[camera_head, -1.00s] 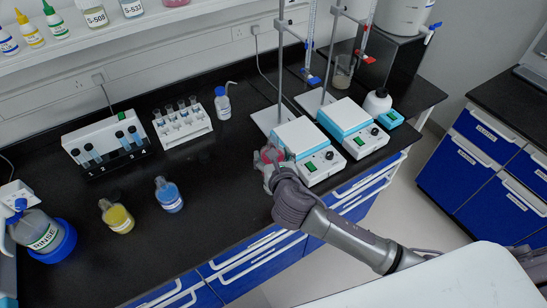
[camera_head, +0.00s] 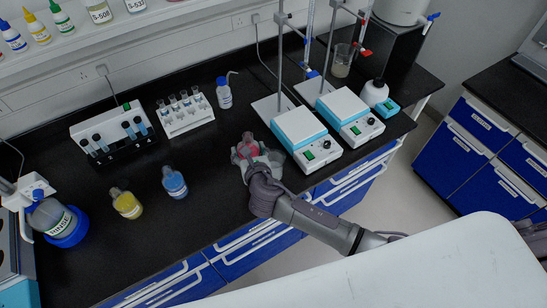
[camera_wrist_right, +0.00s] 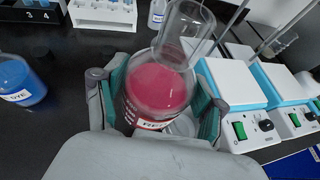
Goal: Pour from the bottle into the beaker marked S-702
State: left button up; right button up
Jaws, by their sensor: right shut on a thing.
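My right gripper (camera_head: 258,161) is shut on a flask-like clear glass bottle (camera_head: 247,147) of red liquid, over the black bench left of the hotplates. In the right wrist view the bottle (camera_wrist_right: 158,88) sits between the two fingers (camera_wrist_right: 155,100), its neck leaning up and right; its label is only partly readable. I cannot tell whether its base touches the bench. A glass beaker (camera_head: 343,60) with some contents stands at the back right; its marking is not readable, and I cannot make out S-702 anywhere. My left gripper is out of view.
Two hotplate stirrers (camera_head: 302,130) with stands are just right of the bottle. A yellow bottle (camera_head: 127,204) and a blue bottle (camera_head: 174,183) stand to the left. A tube rack (camera_head: 186,115) and a wash bottle (camera_head: 224,93) are behind. Bare bench lies between them.

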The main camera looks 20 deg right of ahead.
jog(key=shift+d+f+m+y, duration=0.35)
jog(key=shift+f+m+y, duration=0.15)
jog(key=shift+m, duration=0.2)
jog(key=shift+w+d+r+m+y+b, duration=0.1)
jog(key=shift+d+m+y+b, duration=0.6)
jog(key=shift+m+b, duration=0.6)
jog(key=shift+d+f+m+y+b, duration=0.25)
jog(key=shift+m+y+b, duration=0.2)
jog(key=shift+b, duration=0.75)
jog(key=shift+m+y+b, duration=0.35)
jog(key=shift+b, duration=0.3)
jog(key=shift+r, duration=0.1)
jog(key=shift+a, duration=0.1)
jog(key=shift+a+f+m+t+y+b, duration=0.25)
jog(key=shift+m+y+b, duration=0.45)
jog(key=shift+b, duration=0.7)
jog(key=shift+a+r+m+b, duration=0.1)
jog(key=shift+r+m+b, duration=0.3)
jog(key=shift+m+b, duration=0.35)
dwell(0.7)
